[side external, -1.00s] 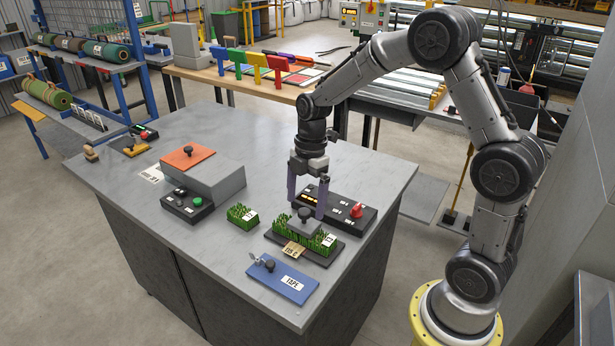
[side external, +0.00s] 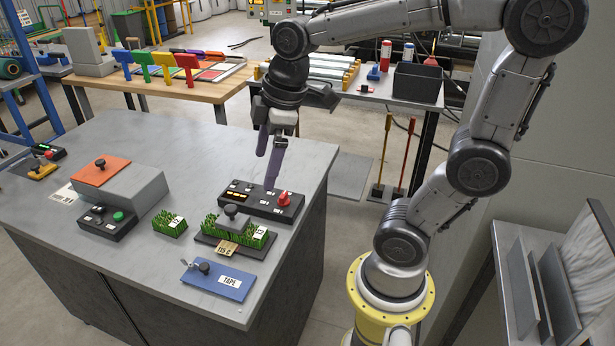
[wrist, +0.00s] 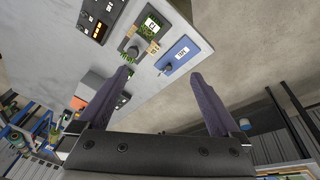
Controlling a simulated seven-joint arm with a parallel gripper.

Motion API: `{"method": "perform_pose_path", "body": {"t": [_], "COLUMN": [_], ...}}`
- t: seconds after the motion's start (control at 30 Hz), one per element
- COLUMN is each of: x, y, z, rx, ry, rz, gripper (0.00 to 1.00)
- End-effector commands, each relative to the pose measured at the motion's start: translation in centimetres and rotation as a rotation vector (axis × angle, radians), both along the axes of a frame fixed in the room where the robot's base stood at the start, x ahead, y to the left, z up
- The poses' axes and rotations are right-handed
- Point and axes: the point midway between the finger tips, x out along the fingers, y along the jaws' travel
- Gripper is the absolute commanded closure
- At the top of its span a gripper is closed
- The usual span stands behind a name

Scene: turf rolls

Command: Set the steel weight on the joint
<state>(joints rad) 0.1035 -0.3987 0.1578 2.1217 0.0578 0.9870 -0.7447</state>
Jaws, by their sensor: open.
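The steel weight (side external: 231,218), a grey block with a dark round knob, sits upright among the green turf strips (side external: 258,238) on a black tray (side external: 212,241). Turf shows on both sides of it; the seam under it is hidden. The weight also shows in the wrist view (wrist: 133,50), beyond the left fingertip. My gripper (side external: 268,168) is up and behind the weight, above the black control box, apart from it. In the wrist view its two purple fingers (wrist: 160,73) are spread with nothing between them.
A blue TAPE plate (side external: 218,281) lies in front of the tray. A small turf piece (side external: 170,225) stands to its left. A black box with a red knob (side external: 262,201) is behind. A grey block with an orange plate (side external: 103,170) is farther left.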

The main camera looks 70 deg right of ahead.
Motion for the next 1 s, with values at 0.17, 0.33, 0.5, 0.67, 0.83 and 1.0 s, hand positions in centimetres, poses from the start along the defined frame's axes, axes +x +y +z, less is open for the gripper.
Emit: {"method": "perform_pose_path", "body": {"t": [0.17,0.33,0.5,0.67,0.83,1.0], "x": [-5.7,-8.5,-9.3,-9.3,-9.3,-9.3], "y": [1.2,1.5,1.6,1.6,1.6,1.6], "z": [0.1,-0.7,-1.2,-1.2,-1.1,-1.1], "rx": [0.096,0.181,0.212,0.214,0.213,0.213], "ry": [-0.122,-0.185,-0.203,-0.202,-0.201,-0.201], "rz": [-0.318,-0.510,-0.576,-0.579,-0.578,-0.577], "gripper": [0.00,0.00,0.00,0.00,0.00,0.00]}}
